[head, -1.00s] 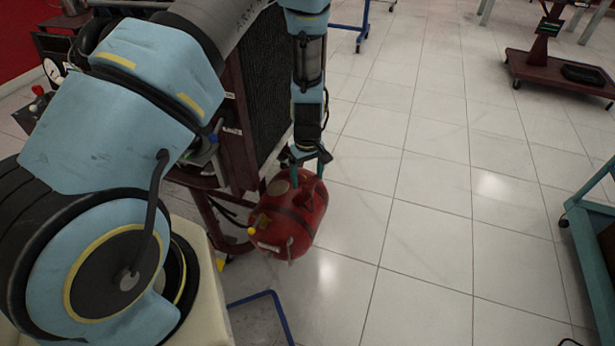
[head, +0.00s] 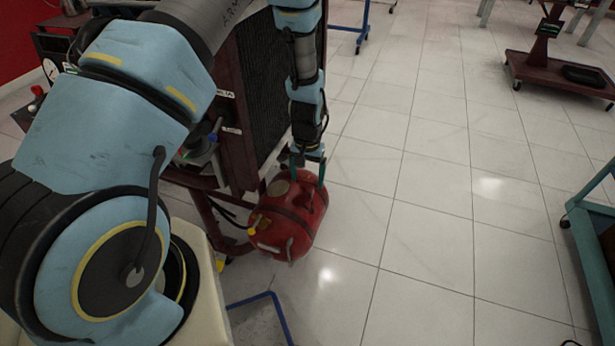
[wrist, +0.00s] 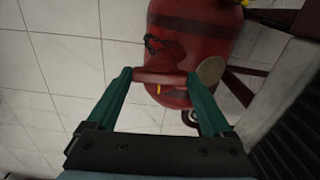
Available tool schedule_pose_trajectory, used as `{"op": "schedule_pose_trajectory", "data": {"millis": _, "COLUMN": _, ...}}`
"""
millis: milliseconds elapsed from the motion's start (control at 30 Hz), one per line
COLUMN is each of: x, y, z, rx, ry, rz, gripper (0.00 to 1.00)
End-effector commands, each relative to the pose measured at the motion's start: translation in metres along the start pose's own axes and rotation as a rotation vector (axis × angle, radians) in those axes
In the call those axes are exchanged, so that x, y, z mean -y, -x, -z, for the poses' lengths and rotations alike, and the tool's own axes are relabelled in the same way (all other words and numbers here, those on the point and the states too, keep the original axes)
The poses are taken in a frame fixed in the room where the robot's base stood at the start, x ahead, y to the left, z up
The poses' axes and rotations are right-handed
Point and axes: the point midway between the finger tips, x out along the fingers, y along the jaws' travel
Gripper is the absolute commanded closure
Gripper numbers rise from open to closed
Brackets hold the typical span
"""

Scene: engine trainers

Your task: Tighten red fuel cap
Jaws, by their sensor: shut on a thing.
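The red fuel tank (head: 275,232) sits low beside the engine trainer in the head view, and its body also shows in the wrist view (wrist: 200,45). The red fuel cap (wrist: 160,77) lies between the two green fingers of my gripper (wrist: 159,76) in the wrist view. The fingers are shut on the cap's sides, at the tank's near end in that view. In the head view my gripper (head: 308,172) reaches down to the top of the tank. The cap is hard to make out there. I cannot tell how tightly the cap is seated.
The engine trainer's dark radiator (head: 262,90) and maroon frame stand close to the left of my gripper. A blue floor frame (head: 268,300) is in front of the tank. A teal stand (head: 590,240) is at the far right. The tiled floor between is clear.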

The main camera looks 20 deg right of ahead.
Motion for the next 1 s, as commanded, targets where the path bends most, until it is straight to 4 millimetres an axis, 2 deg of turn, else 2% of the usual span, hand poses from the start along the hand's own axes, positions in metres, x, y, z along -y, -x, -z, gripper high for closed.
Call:
{"op": "schedule_pose_trajectory", "data": {"millis": 667, "x": -0.0002, "y": 0.0002, "z": 0.0, "rx": 0.0, "ry": -0.064, "rz": 0.0, "gripper": 0.71}}
{"op": "schedule_pose_trajectory", "data": {"millis": 700, "x": -0.0002, "y": 0.0002, "z": 0.0, "rx": 0.0, "ry": -0.064, "rz": 0.0, "gripper": 0.13}}
{"op": "schedule_pose_trajectory", "data": {"millis": 833, "x": -0.0002, "y": 0.0002, "z": 0.0, "rx": 0.0, "ry": -0.063, "rz": 0.0, "gripper": 0.0}}
{"op": "schedule_pose_trajectory", "data": {"millis": 1000, "x": -0.0001, "y": 0.0001, "z": 0.0, "rx": 0.0, "ry": -0.062, "rz": 0.0, "gripper": 0.0}}
